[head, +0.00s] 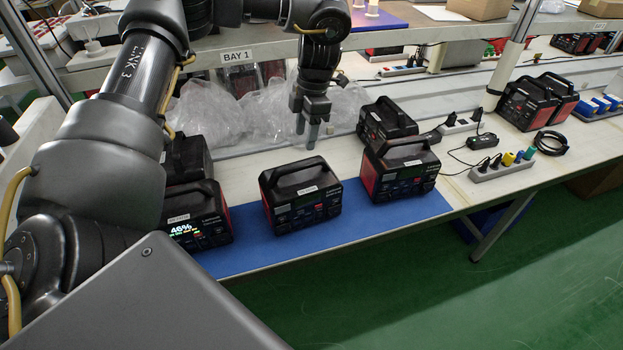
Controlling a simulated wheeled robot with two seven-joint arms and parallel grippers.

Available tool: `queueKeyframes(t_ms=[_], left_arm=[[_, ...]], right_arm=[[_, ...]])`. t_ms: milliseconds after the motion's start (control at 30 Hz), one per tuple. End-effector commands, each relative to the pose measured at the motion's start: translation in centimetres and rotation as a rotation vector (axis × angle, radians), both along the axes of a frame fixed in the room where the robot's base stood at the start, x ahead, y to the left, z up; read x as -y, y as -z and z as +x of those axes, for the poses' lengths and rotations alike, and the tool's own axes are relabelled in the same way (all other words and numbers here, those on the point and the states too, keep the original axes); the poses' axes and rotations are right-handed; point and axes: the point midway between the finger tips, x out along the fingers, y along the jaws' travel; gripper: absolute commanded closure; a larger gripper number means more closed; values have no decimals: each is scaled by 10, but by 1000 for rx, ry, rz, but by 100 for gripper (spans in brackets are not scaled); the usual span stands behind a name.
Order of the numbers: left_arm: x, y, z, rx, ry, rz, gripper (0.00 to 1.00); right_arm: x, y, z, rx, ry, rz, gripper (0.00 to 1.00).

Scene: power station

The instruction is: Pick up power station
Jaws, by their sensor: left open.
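Three black power stations with red sides and top handles stand in a row on a blue mat (240,258). The left power station (200,215) has a lit display reading 46% and is partly covered by my arm. The middle power station (300,195) and the right power station (400,168) have dark fronts. More power stations stand behind, one at the back left (190,155) and one at the back right (384,116). My left gripper (306,138) points down, open and empty, behind and above the middle power station. My right gripper is not in view.
Crumpled clear plastic bags (215,112) lie behind my gripper under a shelf marked BAY 1. A power strip (500,168), cables and two power stations (527,102) sit at the right. Bare bench shows behind the middle power station.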

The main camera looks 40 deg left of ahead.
Motion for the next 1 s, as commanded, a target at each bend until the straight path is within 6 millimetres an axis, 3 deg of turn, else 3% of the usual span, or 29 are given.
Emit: queueKeyframes(t_ms=[167, 367, 500, 767, 1000], left_arm=[[2, 7, 0, -5, 5, 0, 51], [0, 38, -4, -5, 5, -2, 51], [-2, 53, -6, -3, 5, -1, 51], [-4, 61, -9, -3, 1, -1, 51], [-9, 96, -15, -4, 1, -1, 51]], right_arm=[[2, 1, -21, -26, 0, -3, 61], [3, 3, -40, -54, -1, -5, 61], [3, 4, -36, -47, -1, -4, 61], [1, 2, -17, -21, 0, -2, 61], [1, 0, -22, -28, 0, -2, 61]])
